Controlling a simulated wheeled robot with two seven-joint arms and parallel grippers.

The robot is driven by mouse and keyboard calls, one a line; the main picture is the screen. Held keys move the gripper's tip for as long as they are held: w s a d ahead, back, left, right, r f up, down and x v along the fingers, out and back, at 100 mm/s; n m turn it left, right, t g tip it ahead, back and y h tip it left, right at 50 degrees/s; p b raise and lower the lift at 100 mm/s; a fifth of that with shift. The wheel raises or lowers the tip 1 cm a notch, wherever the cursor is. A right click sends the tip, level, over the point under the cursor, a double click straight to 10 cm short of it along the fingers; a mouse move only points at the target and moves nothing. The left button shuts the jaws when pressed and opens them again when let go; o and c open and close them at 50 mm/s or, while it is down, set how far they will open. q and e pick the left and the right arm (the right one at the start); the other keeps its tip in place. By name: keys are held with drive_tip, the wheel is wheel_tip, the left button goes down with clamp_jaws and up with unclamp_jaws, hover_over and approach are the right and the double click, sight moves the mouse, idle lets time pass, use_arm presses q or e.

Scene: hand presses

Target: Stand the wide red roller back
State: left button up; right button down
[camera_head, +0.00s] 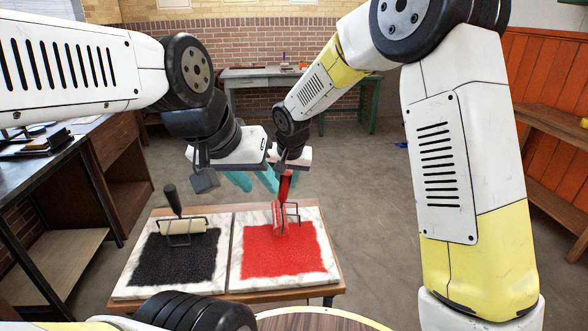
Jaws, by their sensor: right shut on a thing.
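The red roller has an upright red handle (285,187), a thin dark wire frame and a red cylinder low down. It is at the far part of the red ink patch (285,250) on the right marble slab (333,275). I cannot tell whether its lower end touches the slab. My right gripper (284,171) is shut on the top of the red handle. My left gripper (238,178) is beside it on the left, apart from the rollers.
A second roller with a black handle (172,198) and a cream cylinder (183,227) stands on the left slab (128,283), at the black ink patch (180,259). A dark workbench (45,165) is at left, a wooden shelf (555,125) at right. A green-legged table (250,74) stands behind.

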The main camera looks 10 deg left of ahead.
drive_tip(key=shift+f, duration=0.2)
idle(0.6)
drive_tip(key=c, duration=0.6)
unclamp_jaws()
drive_tip(key=shift+r, duration=0.1)
drive_tip(key=v, duration=0.8)
drive_tip(key=shift+s+r, duration=0.2)
drive_tip(key=shift+r, duration=0.15)
